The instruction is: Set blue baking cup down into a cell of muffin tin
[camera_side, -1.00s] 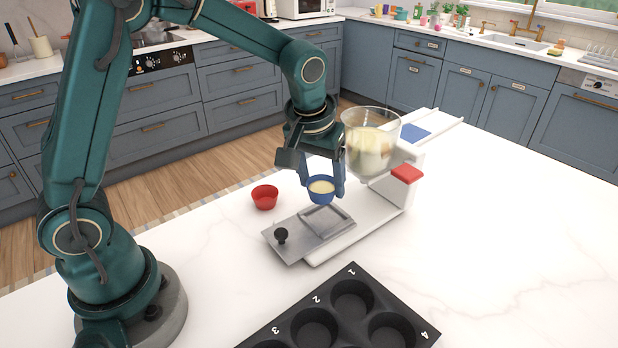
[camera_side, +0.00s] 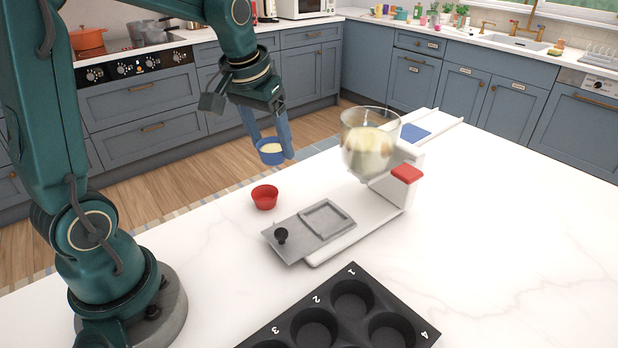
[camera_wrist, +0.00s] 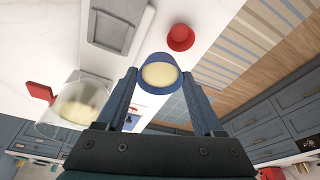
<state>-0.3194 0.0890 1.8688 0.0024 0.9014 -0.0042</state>
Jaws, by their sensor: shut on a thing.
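The blue baking cup (camera_side: 271,153) is held upright between the blue fingers of my gripper (camera_side: 268,143), raised in the air behind the red cup in the side view. It holds pale batter. In the wrist view the blue cup (camera_wrist: 160,76) sits between the fingertips of my gripper (camera_wrist: 158,85), with the batter facing the camera. The dark muffin tin (camera_side: 372,286) lies at the front of the counter, partly cut off by the lower edge. Its visible cells are empty, and the numbers 1 to 4 show on its rim. My gripper is well away from the tin.
A red baking cup (camera_side: 264,196) stands on the counter, also in the wrist view (camera_wrist: 180,37). A batter dispenser with a clear bowl (camera_side: 368,140), red block (camera_side: 407,174) and grey plate (camera_side: 311,229) stands between the cup and the tin. The counter's right side is clear.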

